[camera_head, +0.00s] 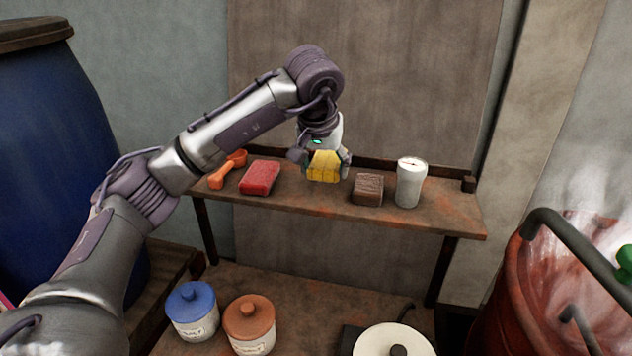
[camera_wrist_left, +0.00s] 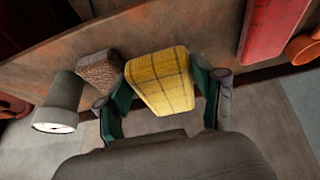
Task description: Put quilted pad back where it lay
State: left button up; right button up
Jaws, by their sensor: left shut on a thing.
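The quilted pad (camera_head: 323,168) is yellow with stitched lines. It is between the fingers of my left gripper (camera_head: 326,166), over the upper shelf (camera_head: 285,199), between the red block and the brown block. In the left wrist view the pad (camera_wrist_left: 160,78) sits between the two green-lined fingers of the left gripper (camera_wrist_left: 162,88), which is shut on it. I cannot tell whether the pad touches the shelf. My right gripper is not in view.
On the shelf are an orange scoop (camera_head: 226,171), a red block (camera_head: 260,177), a brown block (camera_head: 367,189) and a white gauge cup (camera_head: 410,183). Below stand a blue jar (camera_head: 192,311) and an orange jar (camera_head: 250,325). A red vat (camera_head: 530,290) is at right.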

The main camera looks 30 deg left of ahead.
aim_at(316, 181)
pick_arm(q)
jog(key=shift+s+a+f, duration=0.3)
jog(key=shift+a+f, duration=0.2)
jog(key=shift+a, duration=0.15)
notch_tip(316, 181, down, 3)
jog(key=shift+f+p, duration=0.1)
jog(key=shift+p, duration=0.6)
jog(key=shift+f, duration=0.4)
jog(key=shift+f, duration=0.1)
jog(key=o, duration=1)
jog(key=shift+c, duration=0.2)
